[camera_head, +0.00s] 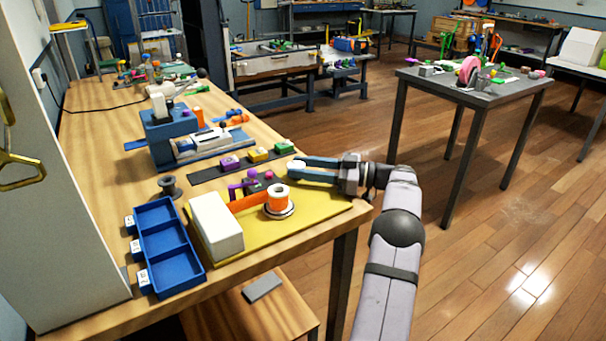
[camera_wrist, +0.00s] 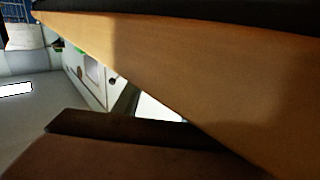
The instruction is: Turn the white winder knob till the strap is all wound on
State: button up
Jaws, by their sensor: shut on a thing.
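The winder stands on a yellow board (camera_head: 318,211) near the table's right edge in the head view. Its white winder knob (camera_head: 278,189) tops an orange drum above a pale round base. The orange strap (camera_head: 247,203) runs left from the drum to a white block (camera_head: 216,226), so a length of it is off the drum. My gripper (camera_head: 291,170) is beside and beyond the knob in the picture, fingers pointing left. A gap shows between it and the knob. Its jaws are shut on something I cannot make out. The wrist view does not show the knob or strap clearly.
A blue compartment tray (camera_head: 166,246) lies left of the board. A blue fixture (camera_head: 171,135) stands behind, with a dark strip (camera_head: 206,171) bearing coloured blocks in front of it. Small purple pieces (camera_head: 250,184) lie close to the drum.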

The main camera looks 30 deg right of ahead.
jog(key=shift+r, duration=0.15)
jog(key=o, duration=1.1)
jog(key=shift+c, duration=0.2)
jog(key=shift+s+d, duration=0.35)
jog(key=shift+d, duration=0.05)
jog(key=shift+v, duration=3.2)
